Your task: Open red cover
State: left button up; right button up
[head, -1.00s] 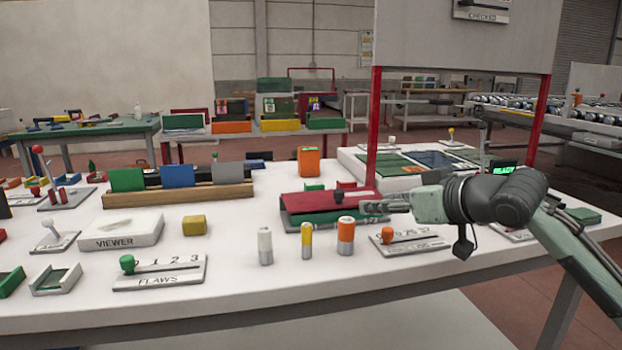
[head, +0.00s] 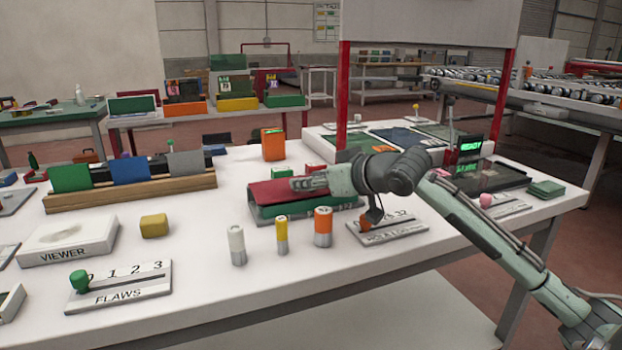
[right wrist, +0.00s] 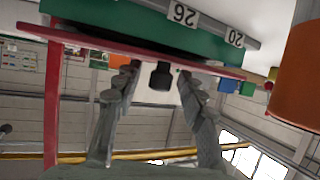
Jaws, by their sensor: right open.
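The red cover (head: 268,193) lies sloping over a green-sided box (head: 262,212) on the white table. Its red edge also shows in the right wrist view (right wrist: 215,66), above the green box side with number labels. A dark knob (right wrist: 161,75) on the cover shows between the two fingers of my right gripper (right wrist: 158,78). The fingers are apart on either side of the knob; I cannot tell whether they touch it. In the head view my right gripper (head: 302,184) is over the cover's right part and hides the knob. My left gripper is not in view.
White, yellow and orange cylinders (head: 323,227) stand in front of the box. A slider plate (head: 395,232) lies under my right forearm. An orange block (head: 272,144) stands behind. A red-posted frame (head: 342,100) rises behind the cover.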

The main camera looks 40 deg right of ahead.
jog(key=shift+c, duration=0.2)
grip_shut()
